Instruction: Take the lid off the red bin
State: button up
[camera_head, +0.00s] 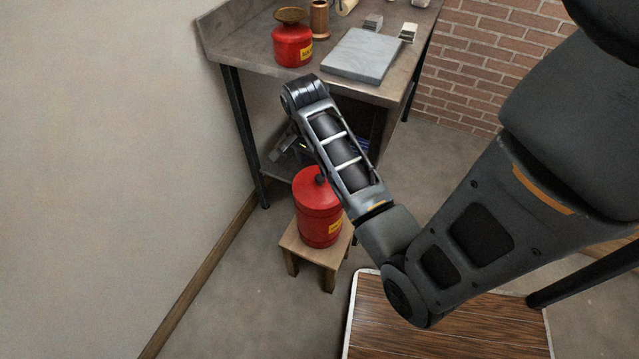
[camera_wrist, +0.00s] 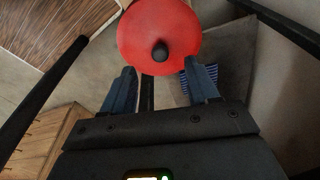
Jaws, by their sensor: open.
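The red bin (camera_head: 319,222) stands upright on a small wooden stool, with a yellow label on its side. Its red lid (camera_head: 317,188) is on top and has a dark knob (camera_head: 320,180) in the middle. In the wrist view the round lid (camera_wrist: 135,38) is seen from above, with its black knob (camera_wrist: 160,52) between and just beyond my fingertips. My gripper (camera_wrist: 162,72) is open and empty, its two fingers apart on either side of the knob's line. In the head view my forearm and wrist hide most of the gripper.
A workbench (camera_head: 240,48) behind holds another red container (camera_head: 292,46), a wooden cup (camera_head: 319,18) and a grey slab (camera_head: 363,55). A low wood-topped surface (camera_head: 440,330) lies front right of the stool (camera_head: 318,256). A plain wall (camera_head: 95,170) is at left.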

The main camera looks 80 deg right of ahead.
aim_at(319, 177)
jog(key=f, duration=0.2)
jog(key=d+f, duration=0.1)
jog(key=f, duration=0.2)
jog(key=s+d+f, duration=0.1)
jog(key=f, duration=0.1)
jog(key=shift+f, duration=0.2)
grip_shut()
dwell(0.5)
